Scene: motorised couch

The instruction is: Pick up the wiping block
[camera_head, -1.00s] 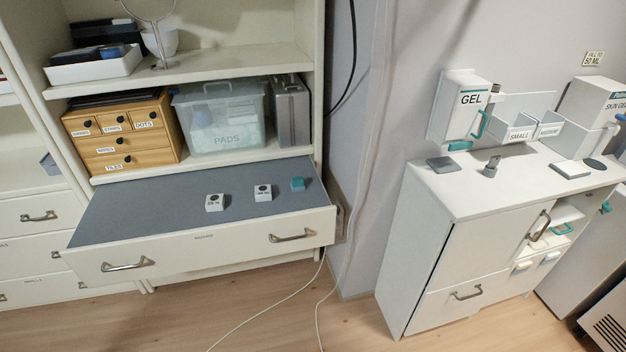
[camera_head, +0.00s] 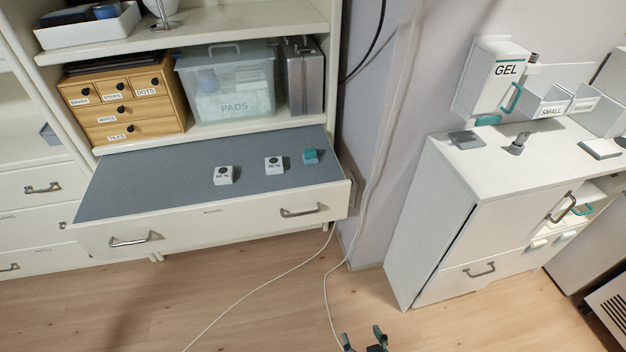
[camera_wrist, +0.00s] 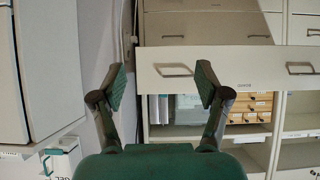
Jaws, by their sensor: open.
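A small teal block (camera_head: 310,156), which looks like the wiping block, sits at the right end of the grey top of the pulled-out drawer (camera_head: 140,190). In the wrist view my gripper (camera_wrist: 162,78) is open and empty, and no block shows there.
A shelf above the drawer holds a wooden drawer box (camera_head: 122,103), a clear PADS bin (camera_head: 232,85) and a grey case (camera_head: 302,80). A white cabinet (camera_head: 470,230) with a GEL dispenser (camera_head: 495,80) stands to the right. Thin cables (camera_head: 265,280) cross the wooden floor.

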